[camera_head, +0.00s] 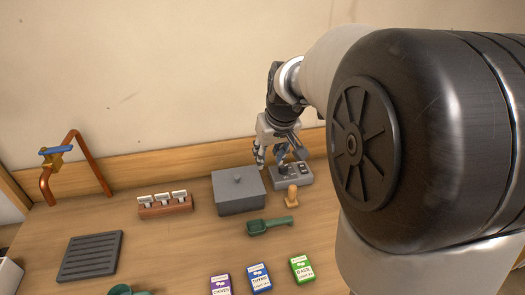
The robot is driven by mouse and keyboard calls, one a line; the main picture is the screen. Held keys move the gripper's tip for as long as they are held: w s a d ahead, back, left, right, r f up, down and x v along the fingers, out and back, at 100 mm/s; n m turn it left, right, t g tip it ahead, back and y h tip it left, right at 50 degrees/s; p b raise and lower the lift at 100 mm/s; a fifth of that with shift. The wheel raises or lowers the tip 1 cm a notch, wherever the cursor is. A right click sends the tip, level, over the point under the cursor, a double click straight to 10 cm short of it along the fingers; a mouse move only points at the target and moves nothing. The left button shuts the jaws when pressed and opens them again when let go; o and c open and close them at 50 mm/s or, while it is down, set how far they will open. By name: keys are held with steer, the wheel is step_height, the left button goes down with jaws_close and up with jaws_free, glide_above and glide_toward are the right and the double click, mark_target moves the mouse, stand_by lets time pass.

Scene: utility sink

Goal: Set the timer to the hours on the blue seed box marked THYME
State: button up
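The blue seed box marked THYME (260,278) stands near the front of the wooden counter, between a purple and a green box. Small print below its name is too small to read. A grey device (306,180), which looks like the timer, sits at the back by the wooden backboard. Its dials or buttons are partly hidden by my gripper, so I cannot tell its setting. My gripper (272,162) points down over the left side of this device. Its fingers look spread with nothing between them. I cannot tell whether they touch the device.
A grey lidded box (238,195) stands close left of the device. A wooden peg-like piece (291,197) and a green scoop (270,225) lie in front. A rack with white tags (165,205), a black slatted mat (90,256) and a copper tap (46,185) are further left.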

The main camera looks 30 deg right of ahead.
steer(key=shift+o, duration=0.7)
steer(key=shift+w+d, duration=0.1)
steer(key=shift+o, duration=1.4)
steer(key=w+d+f+p, duration=0.1)
steer(key=w+d+p, duration=0.1)
steer(key=w+d, duration=0.2)
steer(key=shift+w+d+f+n, duration=0.15)
steer(key=shift+d+n, duration=0.25)
steer(key=shift+d, duration=0.65)
steer(key=n+y+p, duration=0.1)
steer(key=p, duration=0.1)
glide_toward(284, 166)
steer(key=b+x, duration=0.3)
steer(key=x, duration=0.5)
steer(key=shift+w+f, duration=0.1)
steer(key=shift+f, duration=0.1)
steer(key=shift+c, duration=0.3)
steer(key=c, duration=1)
